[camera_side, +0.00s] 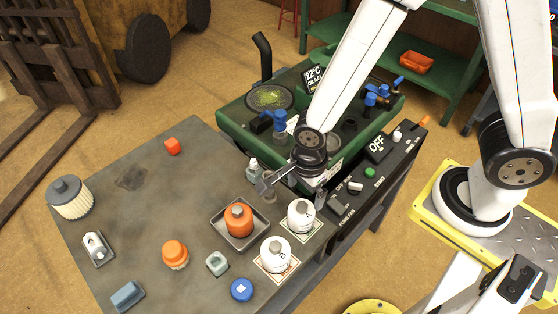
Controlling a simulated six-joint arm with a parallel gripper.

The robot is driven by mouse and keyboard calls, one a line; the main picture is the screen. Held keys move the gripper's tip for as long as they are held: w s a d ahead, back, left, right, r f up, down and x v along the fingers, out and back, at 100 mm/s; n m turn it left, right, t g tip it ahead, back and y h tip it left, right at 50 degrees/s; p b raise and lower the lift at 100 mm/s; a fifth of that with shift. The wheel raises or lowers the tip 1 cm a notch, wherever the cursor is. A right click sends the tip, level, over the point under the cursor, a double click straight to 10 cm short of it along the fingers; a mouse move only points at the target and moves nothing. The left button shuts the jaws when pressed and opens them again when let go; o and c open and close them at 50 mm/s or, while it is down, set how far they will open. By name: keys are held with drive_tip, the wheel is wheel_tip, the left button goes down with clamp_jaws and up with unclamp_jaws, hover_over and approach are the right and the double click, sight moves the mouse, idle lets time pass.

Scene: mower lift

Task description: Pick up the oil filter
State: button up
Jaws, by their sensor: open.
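No label marks the oil filter, and I cannot tell for sure which thing it is. An orange canister with a grey top (238,220) stands upright in a shallow dark tray (219,236) on the grey bench. A smaller orange-topped piece with a pale ribbed lower part (175,254) stands left of and nearer than the tray. A large cream pleated cylinder with a dark grey lid (71,198) stands at the bench's left edge. My gripper (265,190) is open, just beyond and right of the tray, apart from these three. Small grey parts beside it partly overlap its fingers.
Two white bottles (301,216) (275,254) stand on square mats right of the tray. The green mower (236,125) and control panel (370,168) border the bench.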

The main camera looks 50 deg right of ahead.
sight(302, 205)
drive_tip(key=shift+f, duration=1.25)
drive_tip(key=shift+f, duration=0.15)
drive_tip(key=shift+w+a+f, duration=0.1)
drive_tip(key=shift+a+f, duration=0.05)
drive_tip(key=shift+f, duration=2.3)
drive_tip(key=c, duration=1.1)
drive_tip(key=shift+r, duration=0.1)
drive_tip(key=shift+r, duration=4.9)
